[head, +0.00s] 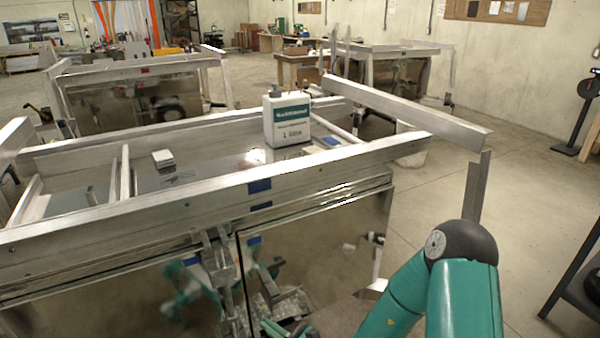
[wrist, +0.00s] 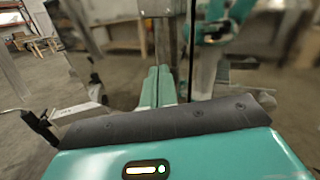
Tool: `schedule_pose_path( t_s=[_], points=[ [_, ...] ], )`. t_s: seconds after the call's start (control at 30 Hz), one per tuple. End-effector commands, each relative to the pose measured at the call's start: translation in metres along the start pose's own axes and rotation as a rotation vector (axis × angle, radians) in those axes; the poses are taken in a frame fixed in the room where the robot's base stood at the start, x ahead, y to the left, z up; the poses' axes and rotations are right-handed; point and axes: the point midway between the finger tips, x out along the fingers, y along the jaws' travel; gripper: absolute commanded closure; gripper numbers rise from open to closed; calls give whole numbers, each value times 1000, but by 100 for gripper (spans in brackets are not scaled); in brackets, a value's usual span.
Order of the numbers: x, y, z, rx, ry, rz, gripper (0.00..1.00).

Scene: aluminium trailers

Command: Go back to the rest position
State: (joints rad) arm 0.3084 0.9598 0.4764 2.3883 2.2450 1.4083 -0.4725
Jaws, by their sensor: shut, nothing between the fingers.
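My gripper (head: 266,323) shows at the bottom edge of the head view, low in front of the near trailer's shiny side panel. In the wrist view its two teal fingers (wrist: 159,72) lie side by side, shut, with nothing seen between them. My teal arm bends at a dark joint at the lower right of the head view. The near aluminium trailer (head: 215,192) fills the left and middle. A white jug (head: 287,122) with a green label stands upright on it, apart from my gripper.
A small pale block (head: 163,158) lies on the trailer bed. A long aluminium beam (head: 405,112) juts out at the right above the floor. Other trailers (head: 145,98) stand behind. A dark stand (head: 583,120) is at the far right. Open concrete floor (head: 525,195) lies to the right.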

Motion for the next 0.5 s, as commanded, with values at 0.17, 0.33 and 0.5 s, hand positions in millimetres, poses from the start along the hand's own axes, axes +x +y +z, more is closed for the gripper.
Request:
schedule_pose_path(
  t_s=[0.17, 0.33, 0.5],
  points=[
    [-3, 20, 55, -199, -59, 269, 100],
    [-19, 42, 91, -386, -64, 516, 100],
    [-45, 58, 117, -593, -26, 745, 100]
  ],
)
